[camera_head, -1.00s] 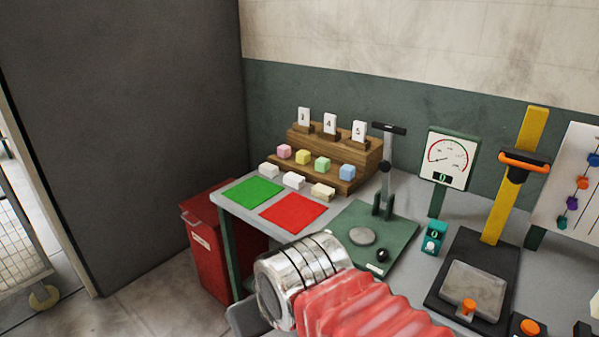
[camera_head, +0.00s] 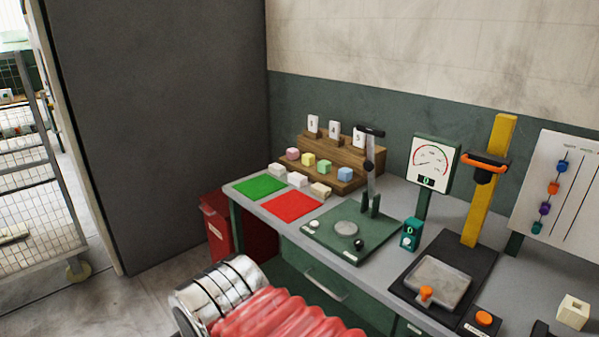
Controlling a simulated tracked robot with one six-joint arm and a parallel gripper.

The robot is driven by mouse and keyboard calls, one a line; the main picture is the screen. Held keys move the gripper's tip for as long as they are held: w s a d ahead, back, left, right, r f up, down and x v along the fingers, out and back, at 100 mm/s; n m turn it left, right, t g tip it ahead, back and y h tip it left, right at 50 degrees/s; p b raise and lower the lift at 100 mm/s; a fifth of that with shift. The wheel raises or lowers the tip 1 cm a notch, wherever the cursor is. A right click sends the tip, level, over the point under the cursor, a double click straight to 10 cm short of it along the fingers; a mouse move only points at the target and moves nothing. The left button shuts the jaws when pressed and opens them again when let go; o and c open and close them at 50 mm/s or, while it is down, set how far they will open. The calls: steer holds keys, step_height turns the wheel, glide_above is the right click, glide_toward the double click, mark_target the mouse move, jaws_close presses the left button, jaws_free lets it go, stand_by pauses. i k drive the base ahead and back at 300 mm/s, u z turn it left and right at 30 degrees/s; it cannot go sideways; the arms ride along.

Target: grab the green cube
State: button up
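The rack stands at the back left of the workbench. Part of my arm, with a metal collar and red bellows, shows at the bottom of the view, well in front of the bench. My gripper is not in view.
Several pale blocks (camera_head: 298,180) lie in front of the rack. A green mat (camera_head: 260,186) and a red mat (camera_head: 291,206) lie before them. A green press (camera_head: 327,230) with an upright post stands to the right. A red bin (camera_head: 216,222) stands beside the bench.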

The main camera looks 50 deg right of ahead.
mark_target(324, 167)
steer(key=u, duration=0.1)
steer(key=i, duration=1.95)
steer(key=z, duration=0.45)
steer(key=i, duration=0.65)
steer(key=z, duration=1.2)
steer(key=i, duration=0.95)
steer(key=z, duration=0.6)
